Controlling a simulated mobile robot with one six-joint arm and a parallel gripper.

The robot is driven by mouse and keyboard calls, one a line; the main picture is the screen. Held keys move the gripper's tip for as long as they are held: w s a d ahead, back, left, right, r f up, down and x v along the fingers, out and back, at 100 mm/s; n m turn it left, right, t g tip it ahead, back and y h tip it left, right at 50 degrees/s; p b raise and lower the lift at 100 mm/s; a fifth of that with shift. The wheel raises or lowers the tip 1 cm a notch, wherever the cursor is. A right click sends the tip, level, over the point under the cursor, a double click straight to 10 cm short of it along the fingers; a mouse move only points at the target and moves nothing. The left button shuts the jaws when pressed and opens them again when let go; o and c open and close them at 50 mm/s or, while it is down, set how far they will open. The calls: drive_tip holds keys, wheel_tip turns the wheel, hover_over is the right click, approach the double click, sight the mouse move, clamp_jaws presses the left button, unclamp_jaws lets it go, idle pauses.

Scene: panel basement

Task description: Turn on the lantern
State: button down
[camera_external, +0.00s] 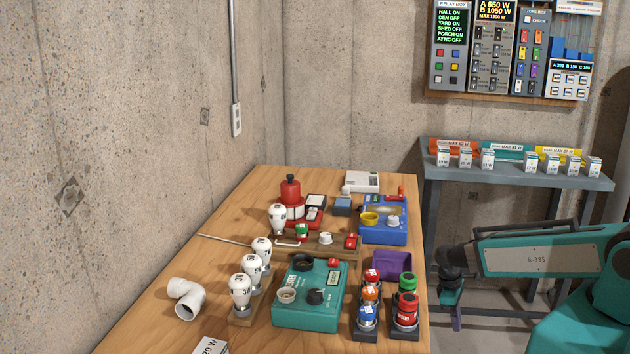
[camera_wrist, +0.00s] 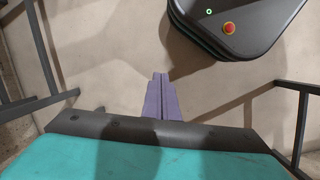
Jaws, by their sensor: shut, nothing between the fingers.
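A red, bottle-shaped object with a pale band (camera_external: 290,192) stands upright at the back left of the wooden table; it may be the lantern, but I cannot tell for sure. It shows no clear glow. My gripper (camera_external: 456,321) hangs low beside the table's right side, pointing down, far from that object and touching nothing. In the wrist view its purple fingers (camera_wrist: 159,78) are together and empty, above bare floor. No lantern shows in the wrist view.
The wooden table (camera_external: 205,262) holds white bulbs (camera_external: 240,290), a teal device (camera_external: 308,312), a blue device (camera_external: 384,232), a purple bin (camera_external: 392,265) and several coloured bulbs or caps. A grey shelf (camera_external: 500,178) with small boxes stands behind my arm. Control panels (camera_external: 510,45) hang above.

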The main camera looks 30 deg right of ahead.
drive_tip(key=w+d+r+n+t+h, duration=0.1)
drive_tip(key=w+d+r+n+t, duration=0.15)
drive_tip(key=w+r, duration=0.7)
drive_tip(key=w+d+r+n+t+h+b, duration=0.15)
drive_tip(key=w+d+r, duration=0.4)
drive_tip(key=r, duration=0.75)
drive_tip(key=w+d+r+n+t+h, duration=0.1)
drive_tip(key=w+r+n+t, duration=0.15)
drive_tip(key=w+r, duration=0.8)
drive_tip(key=w+a+r+m+t+y+p, duration=0.1)
drive_tip(key=w+a+r+y, duration=0.1)
drive_tip(key=w+a+r, duration=0.45)
drive_tip(key=w+a+r+m+y+p, duration=0.1)
drive_tip(key=a+r, duration=0.2)
drive_tip(key=a, duration=0.6)
drive_tip(key=w+a+r+t+y+p, duration=0.1)
drive_tip(key=w+a+r+y, duration=0.1)
drive_tip(key=w+a+r, duration=0.45)
drive_tip(key=s+a+r+g+y, duration=0.1)
drive_tip(key=s+a, duration=0.2)
drive_tip(key=a, duration=0.4)
drive_tip(key=s+a+g+y, duration=0.1)
drive_tip(key=s+a+g, duration=0.1)
drive_tip(key=s+a, duration=0.2)
drive_tip(key=shift+a+r+m+b, duration=0.35)
drive_tip(key=shift+a+m+b, duration=0.1)
drive_tip(key=shift+a, duration=1.45)
drive_tip(key=shift+f+g+y, duration=0.15)
drive_tip(key=shift+g+y, duration=0.1)
